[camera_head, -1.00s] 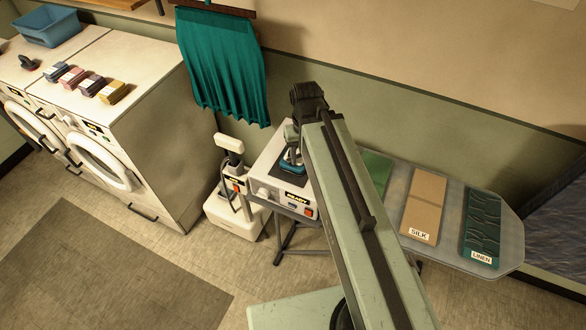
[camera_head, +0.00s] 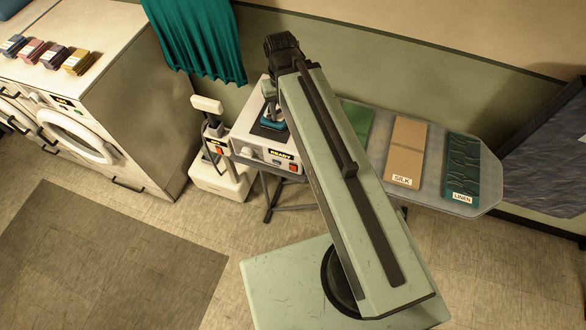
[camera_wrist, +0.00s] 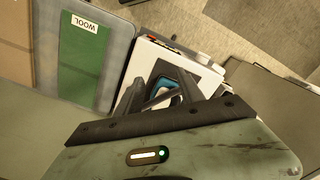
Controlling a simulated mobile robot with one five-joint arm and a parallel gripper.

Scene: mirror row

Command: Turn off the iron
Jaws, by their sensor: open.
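The iron (camera_head: 269,124), with a blue body, rests on a dark pad on top of a white station (camera_head: 250,148) at the near end of the ironing board. The station's front has a knob, a READY label (camera_head: 281,154) and a red switch (camera_head: 292,168). In the wrist view the blue iron (camera_wrist: 166,86) shows between the fingers of my gripper (camera_wrist: 163,72), above the white station top (camera_wrist: 150,58). My gripper is open and apparently holds nothing. In the head view its fingers are hidden or too small to make out. Whether they touch the iron is unclear.
Cloth panels marked SILK (camera_head: 406,150) and LINEN (camera_head: 461,168) lie on the grey board (camera_head: 484,188), with a green WOOL panel (camera_wrist: 82,66) nearer the station. A white upright appliance (camera_head: 222,180) stands left of the station, then washing machines (camera_head: 120,85). The front floor is open.

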